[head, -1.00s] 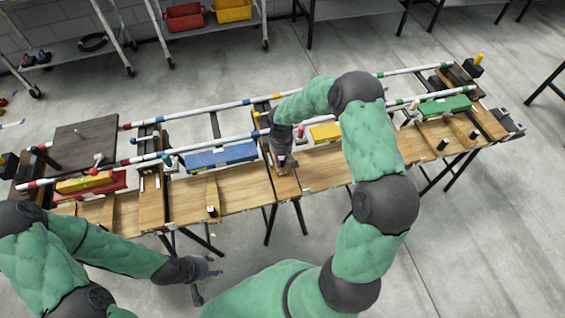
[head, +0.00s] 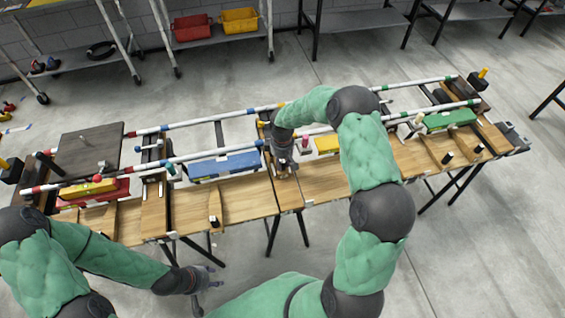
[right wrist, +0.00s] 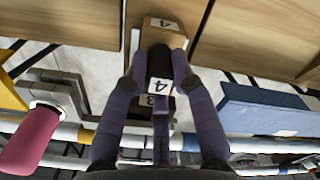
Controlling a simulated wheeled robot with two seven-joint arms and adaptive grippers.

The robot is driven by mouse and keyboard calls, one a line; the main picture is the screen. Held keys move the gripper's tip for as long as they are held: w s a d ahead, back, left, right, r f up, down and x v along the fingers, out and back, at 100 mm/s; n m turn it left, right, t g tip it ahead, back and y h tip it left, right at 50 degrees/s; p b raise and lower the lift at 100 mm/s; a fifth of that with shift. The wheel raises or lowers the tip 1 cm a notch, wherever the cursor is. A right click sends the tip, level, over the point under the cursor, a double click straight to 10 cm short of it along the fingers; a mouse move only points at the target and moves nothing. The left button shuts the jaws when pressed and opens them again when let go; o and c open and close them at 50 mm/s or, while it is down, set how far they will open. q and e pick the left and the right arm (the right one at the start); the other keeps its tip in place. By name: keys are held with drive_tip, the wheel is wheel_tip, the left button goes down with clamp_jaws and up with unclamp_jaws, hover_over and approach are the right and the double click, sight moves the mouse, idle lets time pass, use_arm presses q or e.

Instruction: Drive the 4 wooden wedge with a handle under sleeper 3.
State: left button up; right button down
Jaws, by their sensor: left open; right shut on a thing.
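The wedge (right wrist: 170,37) is a wooden block marked 4 with a dark handle (right wrist: 158,63) that also carries a 4. My right gripper (right wrist: 158,72) is shut on the handle, its fingers on either side. A label with a 3 (right wrist: 150,100) shows just behind the handle, partly hidden, so I cannot tell how far the wedge is under that sleeper. In the head view the right gripper (head: 285,167) is at the bench's middle, and the wedge is mostly hidden there. My left gripper (head: 208,279) is open and empty, in front of the bench.
Two striped rails (head: 225,148) run along the wooden bench (head: 240,199). A blue block (head: 225,165), a yellow block (head: 326,144) and a green block (head: 448,119) lie along them. A pink knob (right wrist: 30,140) stands close to the right gripper.

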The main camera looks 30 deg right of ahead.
drive_tip(key=c, duration=0.9)
unclamp_jaws()
drive_tip(key=shift+w+r, duration=0.1)
drive_tip(key=shift+c, duration=0.2)
wheel_tip(320, 180, up, 12)
wheel_tip(320, 180, up, 4)
drive_tip(key=p, duration=0.3)
